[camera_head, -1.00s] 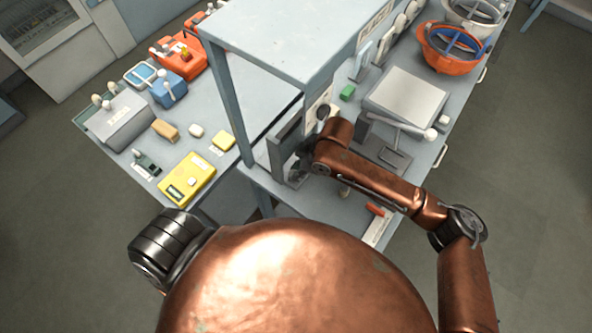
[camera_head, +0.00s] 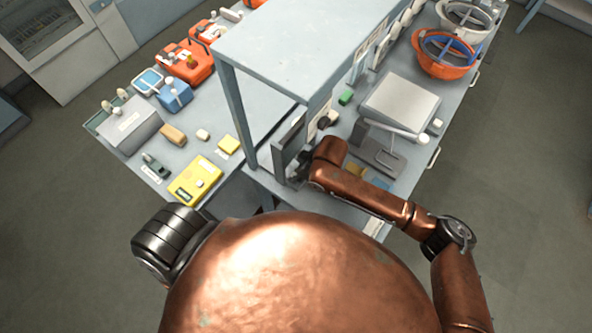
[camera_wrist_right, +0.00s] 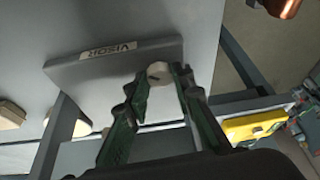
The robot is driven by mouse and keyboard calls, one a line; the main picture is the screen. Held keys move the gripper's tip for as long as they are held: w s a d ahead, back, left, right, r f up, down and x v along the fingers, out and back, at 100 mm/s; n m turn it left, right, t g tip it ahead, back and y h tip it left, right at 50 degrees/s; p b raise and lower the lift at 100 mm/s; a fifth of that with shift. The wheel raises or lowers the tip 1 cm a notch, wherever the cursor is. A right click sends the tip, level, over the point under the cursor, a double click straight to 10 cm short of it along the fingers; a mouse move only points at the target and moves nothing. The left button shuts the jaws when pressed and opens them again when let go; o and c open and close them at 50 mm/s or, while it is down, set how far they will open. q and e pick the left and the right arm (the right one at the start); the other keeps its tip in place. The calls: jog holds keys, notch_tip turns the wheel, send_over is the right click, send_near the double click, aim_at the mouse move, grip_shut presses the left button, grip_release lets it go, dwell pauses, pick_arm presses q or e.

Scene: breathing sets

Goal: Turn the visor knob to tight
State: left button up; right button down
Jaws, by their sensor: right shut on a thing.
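In the right wrist view, a grey panel (camera_wrist_right: 105,72) has a white label reading "VISOR" (camera_wrist_right: 108,48). A pale round visor knob (camera_wrist_right: 159,71) with a dark mark sits at its edge. My right gripper (camera_wrist_right: 160,80) has its green fingers on both sides of the knob, shut on it. The fingertips partly cover the knob, and I cannot read its setting. In the head view my right gripper (camera_head: 296,167) is at the upright panel below the shelf, and the knob is hidden there. My left gripper is out of view.
A grey shelf (camera_head: 300,50) stands over the bench close to my right arm. A yellow device (camera_head: 195,180) and orange cases (camera_head: 184,63) lie on the left bench. A grey box (camera_head: 401,102) and an orange helmet (camera_head: 443,64) stand on the right.

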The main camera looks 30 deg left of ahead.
jog(key=m+p, duration=0.1)
jog(key=m+t+p, duration=0.1)
jog(key=p, duration=0.1)
jog(key=m+p, duration=0.1)
jog(key=shift+s+r, duration=0.2)
jog(key=shift+r, duration=0.05)
jog(key=shift+f+m+t+h+p, duration=0.15)
jog(key=shift+m+t+p, duration=0.15)
jog(key=shift+m+p, duration=0.45)
jog(key=shift+f+m+t+h+p, duration=0.15)
jog(key=shift+m+t+p, duration=0.15)
jog(key=shift+m+p, duration=0.4)
jog(key=c, duration=1.9)
grip_release()
jog(key=shift+c, duration=0.2)
jog(key=shift+r, duration=0.25)
jog(key=v, duration=1.1)
jog(key=shift+r, duration=0.25)
jog(key=shift+s+d, duration=0.1)
